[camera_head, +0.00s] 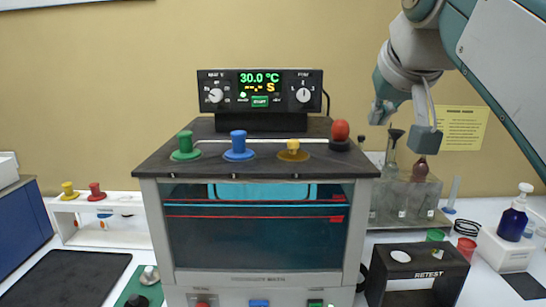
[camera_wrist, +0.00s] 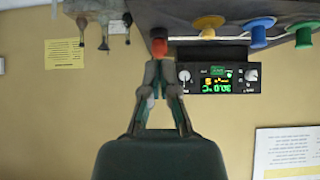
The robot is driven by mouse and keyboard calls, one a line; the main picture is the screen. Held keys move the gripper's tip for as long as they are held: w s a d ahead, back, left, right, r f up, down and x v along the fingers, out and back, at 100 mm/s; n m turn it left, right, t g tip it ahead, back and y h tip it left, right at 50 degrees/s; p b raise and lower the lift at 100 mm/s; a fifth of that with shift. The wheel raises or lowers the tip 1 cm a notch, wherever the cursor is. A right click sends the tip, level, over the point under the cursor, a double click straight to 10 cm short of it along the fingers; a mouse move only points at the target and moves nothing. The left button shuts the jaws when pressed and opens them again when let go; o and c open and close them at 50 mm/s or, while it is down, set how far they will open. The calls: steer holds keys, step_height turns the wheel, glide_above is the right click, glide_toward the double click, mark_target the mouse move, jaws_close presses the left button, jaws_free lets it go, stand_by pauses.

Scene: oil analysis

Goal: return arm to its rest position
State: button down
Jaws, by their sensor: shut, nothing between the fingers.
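My arm comes in from the upper right in the head view, with my gripper (camera_head: 425,138) raised in the air to the right of the bath machine (camera_head: 256,279). In the wrist view, which is upside down, the fingers of my gripper (camera_wrist: 159,74) come together and hold nothing. The red knob (camera_wrist: 159,48) of the machine lies just beyond the fingertips in that picture. In the head view the red knob (camera_head: 340,130) stands to the left of my gripper, apart from it.
A control box (camera_head: 260,91) reading 30.0 °C stands on the machine, behind green (camera_head: 185,144), blue (camera_head: 238,146) and yellow (camera_head: 293,149) knobs. A glassware rack (camera_head: 405,190) is below my gripper. A black RETEST box (camera_head: 418,271) and a blue bottle (camera_head: 512,222) stand at right.

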steer(key=s+f+g, duration=0.1)
steer(key=s+f, duration=0.4)
steer(key=f, duration=0.6)
steer(key=s+f+g, duration=0.1)
steer(key=s+f, duration=0.4)
steer(key=f, duration=0.7)
steer(key=s+f+g, duration=0.1)
steer(key=s+f, duration=0.4)
steer(key=f, duration=0.6)
steer(key=shift+d+f, duration=0.2)
steer(key=shift+f, duration=0.05)
